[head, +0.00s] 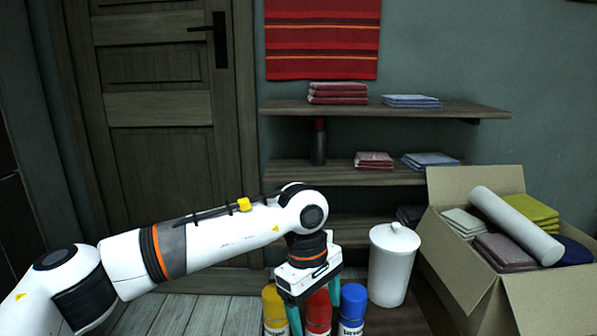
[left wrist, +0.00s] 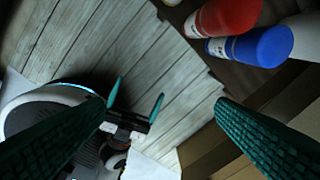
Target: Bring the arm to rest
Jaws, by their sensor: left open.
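My left arm reaches in from the left of the head view. Its gripper (head: 315,307) points down in front of several spray cans or bottles, with its teal fingers spread and nothing seen between them. In the left wrist view the same gripper (left wrist: 162,104) shows two wide-apart, empty fingers. A second, smaller teal-fingered gripper (left wrist: 139,88), which I take for my right one, shows beyond them with its fingers apart and empty, over the plank floor. My right arm is not in the head view.
Yellow (head: 275,308), red (head: 318,312) and blue-topped (head: 352,307) containers stand close to the left gripper. A white lidded bin (head: 391,265) and an open cardboard box (head: 462,285) of folded cloths stand to the right. Wall shelves (head: 390,112) are behind.

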